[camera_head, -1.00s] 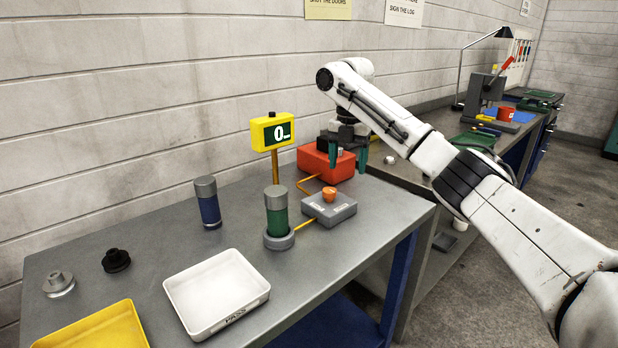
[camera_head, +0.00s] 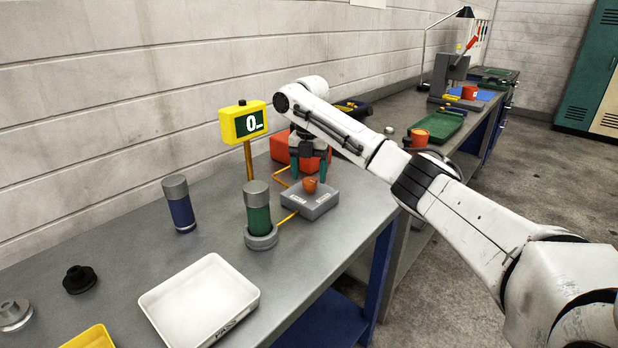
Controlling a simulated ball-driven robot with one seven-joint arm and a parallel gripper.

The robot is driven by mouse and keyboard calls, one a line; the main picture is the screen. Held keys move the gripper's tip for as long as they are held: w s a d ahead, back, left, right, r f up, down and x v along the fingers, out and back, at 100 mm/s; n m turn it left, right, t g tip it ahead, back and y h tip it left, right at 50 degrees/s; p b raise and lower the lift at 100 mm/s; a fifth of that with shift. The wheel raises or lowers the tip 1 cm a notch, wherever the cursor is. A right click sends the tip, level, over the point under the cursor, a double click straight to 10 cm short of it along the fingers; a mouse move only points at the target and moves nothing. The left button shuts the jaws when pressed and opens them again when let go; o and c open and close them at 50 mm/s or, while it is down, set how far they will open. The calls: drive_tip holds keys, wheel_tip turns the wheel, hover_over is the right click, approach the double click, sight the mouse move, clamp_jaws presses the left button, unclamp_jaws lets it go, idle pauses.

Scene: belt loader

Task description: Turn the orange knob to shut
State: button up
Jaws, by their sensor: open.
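The orange knob (camera_head: 310,185) sits on top of a small grey box (camera_head: 322,205) on the workbench, with pale labels on the box's top. My gripper (camera_head: 309,170) points down with its dark green fingers apart. A yellow display (camera_head: 243,123) on a post reads "0_".
A green cylinder in a grey ring (camera_head: 261,238) stands left of the box, joined by a yellow tube. A red box (camera_head: 280,148) is behind my gripper. A blue cylinder (camera_head: 180,205), black piece (camera_head: 79,280) and white tray (camera_head: 150,305) are further left. The bench's right edge is near.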

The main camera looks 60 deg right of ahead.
drive_tip(key=shift+f, duration=0.9)
drive_tip(key=shift+s, duration=0.1)
drive_tip(key=c, duration=1.1)
